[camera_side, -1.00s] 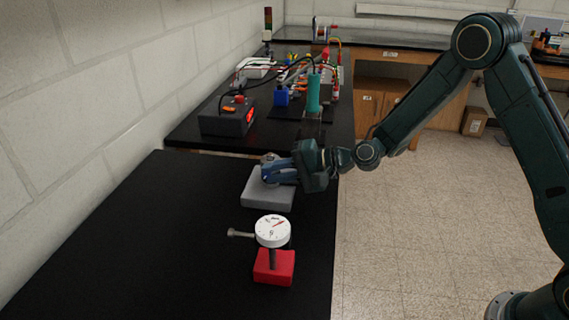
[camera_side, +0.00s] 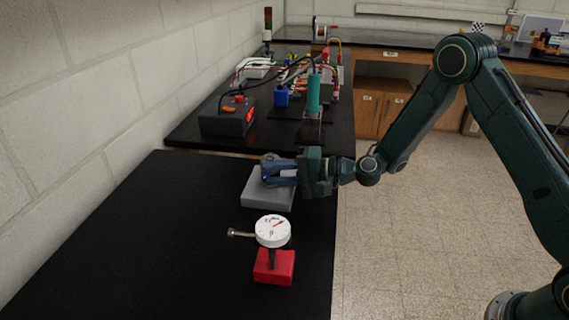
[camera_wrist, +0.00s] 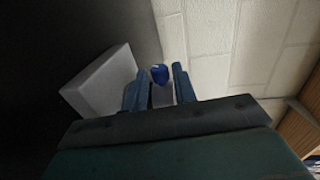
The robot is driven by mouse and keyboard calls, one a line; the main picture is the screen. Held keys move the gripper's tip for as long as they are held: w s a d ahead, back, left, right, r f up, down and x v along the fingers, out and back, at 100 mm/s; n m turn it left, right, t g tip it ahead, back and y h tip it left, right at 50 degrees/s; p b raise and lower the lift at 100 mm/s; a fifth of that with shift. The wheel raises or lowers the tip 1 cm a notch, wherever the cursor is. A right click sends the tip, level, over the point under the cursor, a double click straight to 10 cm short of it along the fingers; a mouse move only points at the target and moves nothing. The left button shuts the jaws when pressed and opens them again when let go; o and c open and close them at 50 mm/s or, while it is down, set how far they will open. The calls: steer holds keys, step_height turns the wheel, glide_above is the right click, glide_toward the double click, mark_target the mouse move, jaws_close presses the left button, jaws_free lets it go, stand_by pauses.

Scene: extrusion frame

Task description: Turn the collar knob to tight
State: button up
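A grey block (camera_side: 268,187) lies on the black table, and it also shows in the wrist view (camera_wrist: 100,80). My gripper (camera_side: 278,172) reaches in from the right, level, with its blue fingers over the block. In the wrist view, a small dark blue knob (camera_wrist: 159,73), seemingly the collar knob, shows between the tips of my two fingers (camera_wrist: 160,88). The fingers stand apart on either side of it. Whether they touch it is too dark and small to tell. In the side view the fingers mostly hide the knob, and no tight mark is readable.
A white dial gauge (camera_side: 273,231) on a red base (camera_side: 273,267) stands nearer the camera. A dark box with a red display (camera_side: 228,117) and a teal cylinder (camera_side: 313,93) stand on the bench behind. The table's left part is clear; a wall bounds it.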

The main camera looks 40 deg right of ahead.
steer(key=shift+o, duration=1)
steer(key=v, duration=1.3)
steer(key=shift+s+d, duration=0.25)
steer(key=shift+s, duration=0.05)
